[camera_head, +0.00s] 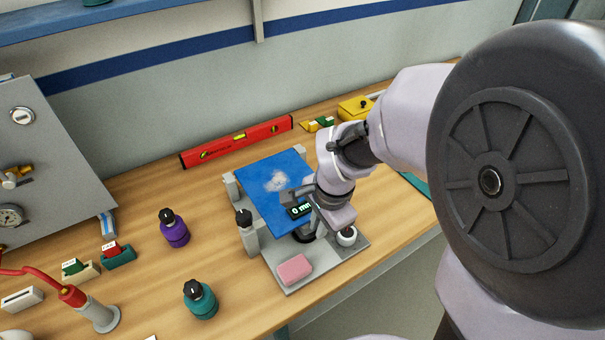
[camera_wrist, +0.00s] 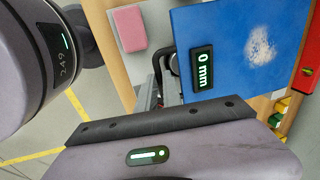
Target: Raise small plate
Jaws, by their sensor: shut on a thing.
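A blue plate (camera_head: 262,180) with a pale worn patch lies on a grey stand on the workbench. It also shows in the wrist view (camera_wrist: 225,60). A black display (camera_head: 299,211) at its near edge reads "0 mm", also in the wrist view (camera_wrist: 202,68). My gripper (camera_head: 308,226) is at that near edge, beside the display. In the wrist view its fingers (camera_wrist: 167,88) are shut on a dark part just beyond the plate's edge. The shape of that part is mostly hidden.
A pink block (camera_head: 294,269) lies on the grey base (camera_head: 330,262). A black-topped post (camera_head: 246,228) stands left of the plate. Purple (camera_head: 174,229) and teal (camera_head: 200,300) bottles stand farther left. A red spirit level (camera_head: 237,142) lies behind.

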